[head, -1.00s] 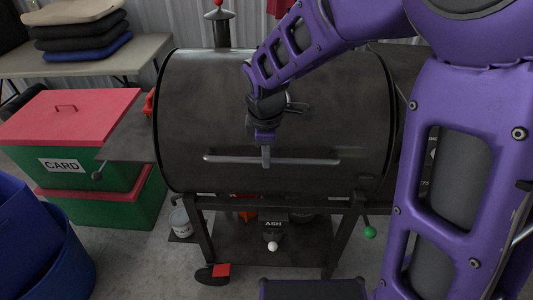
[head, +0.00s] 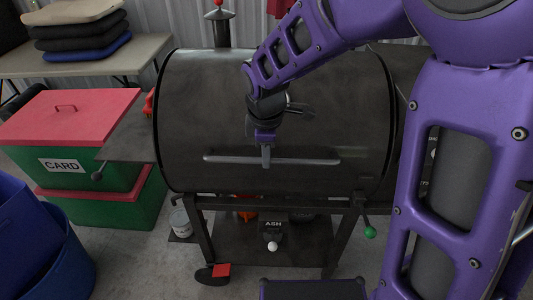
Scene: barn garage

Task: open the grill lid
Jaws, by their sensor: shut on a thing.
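The grill is a dark barrel smoker on a metal frame, and its curved lid (head: 200,105) faces me, down over the barrel. A long horizontal bar handle (head: 310,161) runs across the lower front of the lid. My gripper (head: 266,158) reaches down from above and is shut on the handle left of its middle. The fingers hide a short piece of the bar, and my purple arm covers the lid's upper right part.
Green boxes with red lids (head: 70,115) stand at left, near a side shelf (head: 135,140). Blue tubs (head: 35,240) fill the lower left. A table with folded cushions (head: 80,35) is behind. A green-knobbed lever (head: 369,232) sticks out at the grill's lower right.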

